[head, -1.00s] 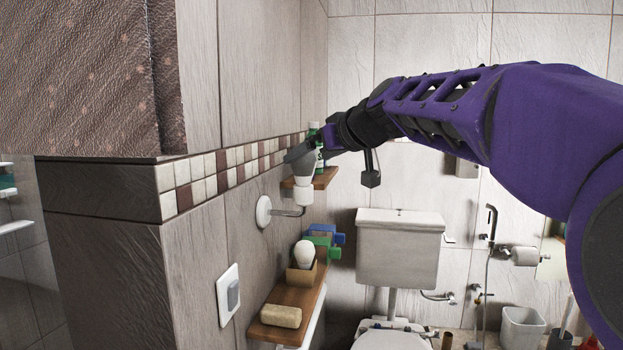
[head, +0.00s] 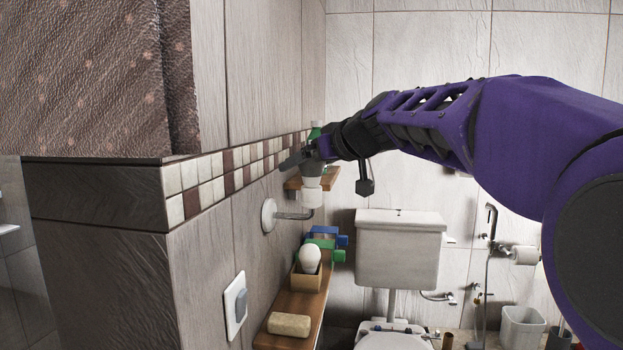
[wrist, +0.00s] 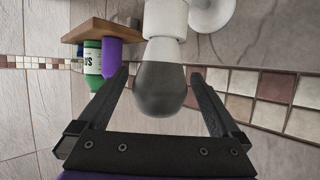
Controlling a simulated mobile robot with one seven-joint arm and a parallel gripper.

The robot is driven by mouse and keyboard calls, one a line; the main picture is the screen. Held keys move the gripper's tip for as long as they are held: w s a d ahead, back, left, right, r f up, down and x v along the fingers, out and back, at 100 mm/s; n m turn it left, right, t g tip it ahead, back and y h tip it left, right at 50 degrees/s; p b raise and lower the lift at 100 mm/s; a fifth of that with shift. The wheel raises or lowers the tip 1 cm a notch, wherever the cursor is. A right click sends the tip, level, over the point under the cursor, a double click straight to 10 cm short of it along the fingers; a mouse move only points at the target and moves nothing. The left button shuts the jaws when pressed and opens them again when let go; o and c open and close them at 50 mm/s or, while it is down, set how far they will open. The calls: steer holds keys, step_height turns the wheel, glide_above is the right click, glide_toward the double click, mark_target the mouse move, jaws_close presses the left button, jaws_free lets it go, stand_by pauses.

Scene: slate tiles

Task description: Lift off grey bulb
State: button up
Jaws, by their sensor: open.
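The grey bulb (wrist: 161,90) sits in a white socket (wrist: 165,18) on a wall arm. In the head view the socket (head: 313,197) shows with the bulb pointing up from it, partly hidden by my gripper (head: 303,158). In the wrist view my gripper (wrist: 160,75) is open, with one finger on each side of the bulb. Gaps show between the bulb and both fingers.
A small wooden shelf (head: 326,181) with a green bottle (wrist: 93,58) and a purple bottle (wrist: 111,53) is close behind the lamp. The tiled wall is close.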

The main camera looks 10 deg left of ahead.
steer(key=shift+w+a+f, duration=0.3)
steer(key=shift+w+a, duration=0.1)
steer(key=shift+w, duration=0.1)
steer(key=c, duration=1.1)
step_height(320, 180, up, 10)
steer(key=p, duration=0.3)
steer(key=shift+c, duration=0.2)
